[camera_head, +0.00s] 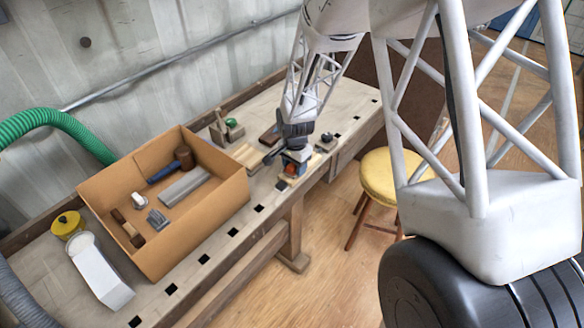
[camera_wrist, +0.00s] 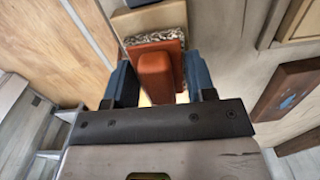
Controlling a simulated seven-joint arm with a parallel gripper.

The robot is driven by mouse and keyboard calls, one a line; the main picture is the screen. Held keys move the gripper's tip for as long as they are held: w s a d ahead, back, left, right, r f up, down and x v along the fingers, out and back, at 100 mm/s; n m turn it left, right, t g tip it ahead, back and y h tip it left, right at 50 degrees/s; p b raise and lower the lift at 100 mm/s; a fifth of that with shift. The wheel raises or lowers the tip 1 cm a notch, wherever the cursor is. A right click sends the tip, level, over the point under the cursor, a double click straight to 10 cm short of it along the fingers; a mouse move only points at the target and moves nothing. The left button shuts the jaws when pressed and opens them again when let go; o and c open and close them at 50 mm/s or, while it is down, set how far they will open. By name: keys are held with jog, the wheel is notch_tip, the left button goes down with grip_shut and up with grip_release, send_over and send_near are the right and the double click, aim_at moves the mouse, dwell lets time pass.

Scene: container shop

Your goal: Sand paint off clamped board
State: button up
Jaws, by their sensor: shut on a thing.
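My gripper (camera_head: 294,163) is low over the front edge of the workbench. In the wrist view its blue fingers (camera_wrist: 160,82) are shut on an orange-red block (camera_wrist: 157,68), likely a sanding block, with a speckled layer at its far edge. A bit of orange shows under the gripper in the head view. A dark brown board with a blue patch (camera_wrist: 291,88) lies at the right in the wrist view. A pale strip of wood (camera_head: 246,157) lies left of the gripper in the head view. I cannot tell which piece is clamped, or whether the block touches anything.
A wooden plane (camera_head: 226,127) stands behind. A yellow stool (camera_head: 380,175) stands in front.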

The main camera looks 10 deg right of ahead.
jog(key=shift+w+d, duration=0.25)
jog(key=shift+w, duration=0.05)
jog(key=shift+w+d+f, duration=0.25)
jog(key=shift+w+d, duration=0.55)
jog(key=shift+d, duration=0.05)
jog(key=shift+w+d+r, duration=0.2)
jog(key=shift+w+d, duration=0.6)
jog(key=shift+r, duration=4.2)
jog(key=shift+w, duration=0.1)
